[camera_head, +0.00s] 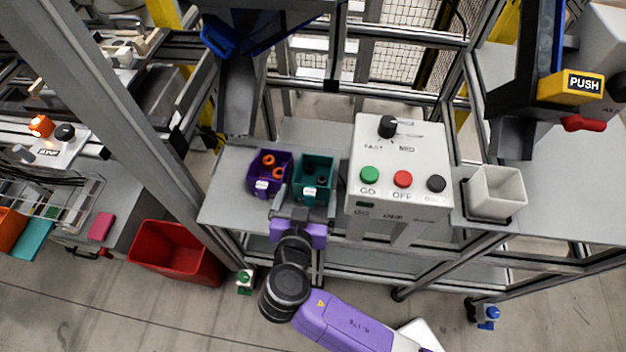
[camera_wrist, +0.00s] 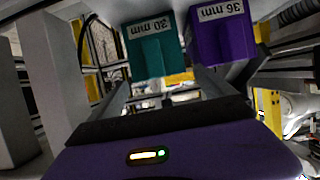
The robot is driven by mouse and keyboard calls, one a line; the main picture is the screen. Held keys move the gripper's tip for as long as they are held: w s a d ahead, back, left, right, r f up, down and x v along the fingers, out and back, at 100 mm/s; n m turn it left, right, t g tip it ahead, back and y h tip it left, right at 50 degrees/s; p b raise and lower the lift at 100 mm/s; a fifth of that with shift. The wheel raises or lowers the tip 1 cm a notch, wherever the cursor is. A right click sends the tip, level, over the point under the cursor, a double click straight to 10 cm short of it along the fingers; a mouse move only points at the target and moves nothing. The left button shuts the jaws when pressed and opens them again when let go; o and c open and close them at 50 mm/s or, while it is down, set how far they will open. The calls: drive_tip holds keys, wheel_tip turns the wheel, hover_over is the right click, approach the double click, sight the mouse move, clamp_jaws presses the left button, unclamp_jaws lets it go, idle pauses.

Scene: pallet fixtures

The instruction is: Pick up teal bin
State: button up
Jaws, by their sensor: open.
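The teal bin (camera_head: 312,176) stands on the grey shelf, directly right of a purple bin (camera_head: 267,173). In the wrist view the teal bin (camera_wrist: 155,50) carries a label reading 30 mm, and the purple bin (camera_wrist: 222,32) beside it reads 36 mm. Small dark things lie in the teal bin, too small to tell. My gripper (camera_head: 301,213) is at the front of the teal bin, near its lower front edge. In the wrist view its two fingers (camera_wrist: 166,92) are spread and point toward the bins, with nothing held between them.
A white control box (camera_head: 400,165) with green, red and black buttons stands close to the right of the teal bin. A grey square container (camera_head: 495,192) is farther right. A metal chute (camera_head: 238,95) hangs behind the bins. A red tub (camera_head: 177,255) is lower left.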

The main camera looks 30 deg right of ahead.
drive_tip(key=p, duration=0.2)
hover_over(314, 180)
drive_tip(key=s+a, duration=0.2)
drive_tip(key=s, duration=0.1)
drive_tip(key=shift+w+d+f, duration=0.1)
drive_tip(key=shift+f, duration=0.85)
drive_tip(key=shift+w+d+f, duration=0.1)
drive_tip(key=shift+f, duration=0.8)
drive_tip(key=c, duration=1.3)
